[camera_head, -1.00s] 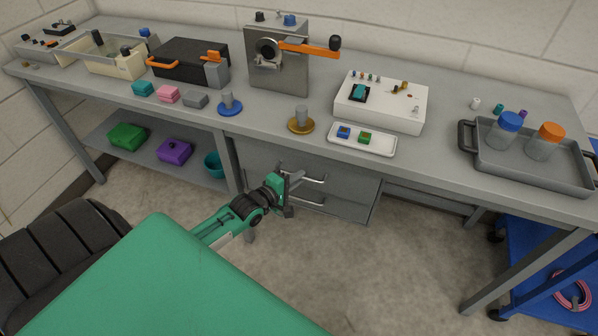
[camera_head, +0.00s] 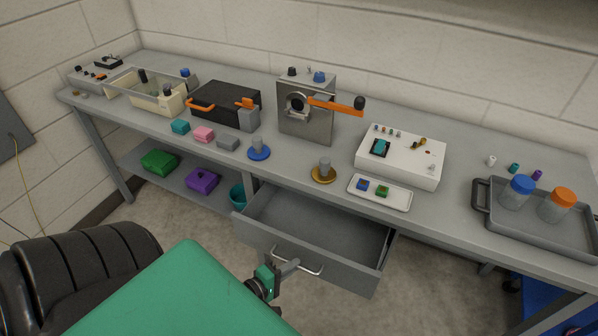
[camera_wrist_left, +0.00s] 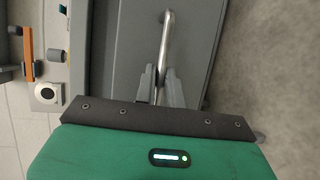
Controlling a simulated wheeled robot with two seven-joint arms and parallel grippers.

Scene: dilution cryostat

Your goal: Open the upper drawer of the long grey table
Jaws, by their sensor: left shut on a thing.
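The long grey table (camera_head: 310,178) runs along the wall. Its upper drawer (camera_head: 300,238) is pulled well out, and its inside shows empty. The drawer's silver bar handle (camera_head: 297,261) is on the front face. My left gripper (camera_head: 292,266) is shut on the left part of this handle. In the left wrist view the fingers (camera_wrist_left: 163,82) close around the bar handle (camera_wrist_left: 167,35). The lower drawer is hidden behind the open upper drawer. My right gripper is not in view.
On the tabletop above the drawer are a white tray (camera_head: 380,205), a gold-based post (camera_head: 324,174) and a white box (camera_head: 402,162). A grey tray (camera_head: 540,232) with two jars sits at the right. A lower shelf (camera_head: 150,178) holds coloured boxes.

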